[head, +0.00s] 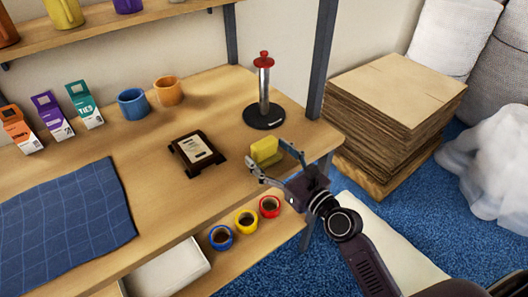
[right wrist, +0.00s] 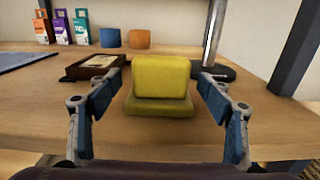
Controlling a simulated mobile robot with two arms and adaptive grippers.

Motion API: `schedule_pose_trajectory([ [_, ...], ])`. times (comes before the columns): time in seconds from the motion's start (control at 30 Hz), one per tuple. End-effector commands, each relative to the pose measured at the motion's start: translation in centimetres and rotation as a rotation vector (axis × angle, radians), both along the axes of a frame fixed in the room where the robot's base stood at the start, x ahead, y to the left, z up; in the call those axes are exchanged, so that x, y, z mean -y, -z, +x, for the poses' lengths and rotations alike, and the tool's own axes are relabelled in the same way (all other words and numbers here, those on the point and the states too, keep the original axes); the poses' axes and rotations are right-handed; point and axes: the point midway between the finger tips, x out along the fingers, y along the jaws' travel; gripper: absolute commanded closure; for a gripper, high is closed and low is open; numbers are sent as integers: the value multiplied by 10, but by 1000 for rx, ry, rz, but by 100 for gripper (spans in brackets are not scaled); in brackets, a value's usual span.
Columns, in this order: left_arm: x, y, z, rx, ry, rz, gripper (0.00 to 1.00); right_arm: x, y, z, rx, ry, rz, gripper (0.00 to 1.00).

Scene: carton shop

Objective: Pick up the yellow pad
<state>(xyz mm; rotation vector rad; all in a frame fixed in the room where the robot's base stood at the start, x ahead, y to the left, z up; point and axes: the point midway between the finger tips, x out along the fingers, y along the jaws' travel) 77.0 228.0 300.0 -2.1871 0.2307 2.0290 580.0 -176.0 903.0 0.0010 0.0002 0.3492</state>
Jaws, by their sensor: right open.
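The yellow pad (head: 265,149) is near the right end of the wooden table. In the right wrist view the yellow pad (right wrist: 161,77) stands upright on or against a flatter olive-yellow piece (right wrist: 159,106); I cannot tell whether the two are separate. My right gripper (head: 279,165) is open, its fingers spread to either side of the pad. In the right wrist view the gripper (right wrist: 160,95) shows blue-padded fingers left and right of the pad, with a gap on both sides. My left gripper is not in view.
A dark framed plaque (head: 198,153) lies left of the pad. A red-topped metal post on a black base (head: 264,116) stands behind it. Tape rolls (head: 246,220) sit on the lower shelf. A dark upright (head: 321,60) rises at the table's back right. Blue cloth (head: 66,215) covers the left.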

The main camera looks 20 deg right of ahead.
Motion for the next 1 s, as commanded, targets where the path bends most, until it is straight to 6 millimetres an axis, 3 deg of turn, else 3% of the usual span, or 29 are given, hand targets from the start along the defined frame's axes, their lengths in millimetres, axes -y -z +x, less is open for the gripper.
schedule_pose_trajectory([
  [0.2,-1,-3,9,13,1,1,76,-7,0,20,0,1,-1,28],
  [0.47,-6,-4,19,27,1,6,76,-7,1,21,-1,1,-1,29],
  [0.87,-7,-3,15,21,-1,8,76,-7,0,21,0,1,-1,73],
  [1.0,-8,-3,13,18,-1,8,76,-7,0,21,0,1,-1,73],
])
